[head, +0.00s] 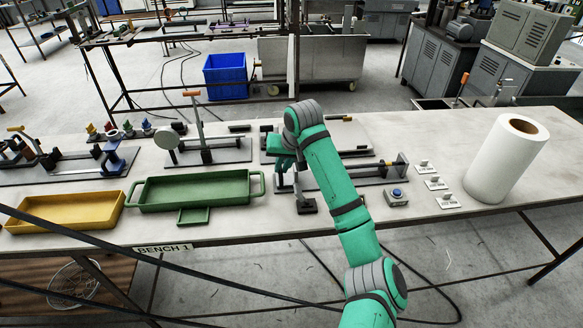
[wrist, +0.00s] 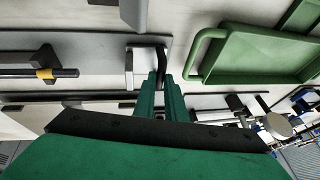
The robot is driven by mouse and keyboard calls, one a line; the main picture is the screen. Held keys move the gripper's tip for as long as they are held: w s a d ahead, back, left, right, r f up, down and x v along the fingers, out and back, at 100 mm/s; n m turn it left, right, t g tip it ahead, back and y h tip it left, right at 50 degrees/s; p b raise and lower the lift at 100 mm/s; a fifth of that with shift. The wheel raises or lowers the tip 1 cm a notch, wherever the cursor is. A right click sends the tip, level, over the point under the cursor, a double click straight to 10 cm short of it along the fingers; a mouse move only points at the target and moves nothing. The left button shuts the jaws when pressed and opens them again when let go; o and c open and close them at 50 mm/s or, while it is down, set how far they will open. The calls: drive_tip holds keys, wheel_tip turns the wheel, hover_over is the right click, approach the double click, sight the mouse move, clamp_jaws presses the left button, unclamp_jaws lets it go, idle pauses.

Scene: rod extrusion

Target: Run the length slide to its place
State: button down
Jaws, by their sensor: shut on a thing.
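My gripper (head: 284,178) is at the left end of a long bench fixture (head: 350,178), pointing down, with my arm hiding part of the fixture. In the wrist view its two green fingers (wrist: 166,88) are shut on a dark upright part of what looks like the length slide (wrist: 138,66), a pale block on the grey base plate (wrist: 100,52). The fingers hide some of it. A dark rod with a yellow band (wrist: 45,73) lies along the fixture, left of the slide in the wrist view and apart from it.
A green tray (head: 153,208) stands left of my gripper, with a yellow tray (head: 22,212) beyond it. A lever device (head: 203,158) is behind the green tray.

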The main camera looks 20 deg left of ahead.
drive_tip(key=shift+s+a, duration=0.15)
drive_tip(key=shift+a, duration=0.15)
drive_tip(key=c, duration=1.8)
unclamp_jaws()
drive_tip(key=shift+d, duration=0.1)
drive_tip(key=shift+r, duration=0.1)
drive_tip(key=shift+d+r, duration=0.15)
drive_tip(key=shift+r, duration=0.15)
drive_tip(key=v, duration=1)
drive_tip(key=shift+s, duration=0.1)
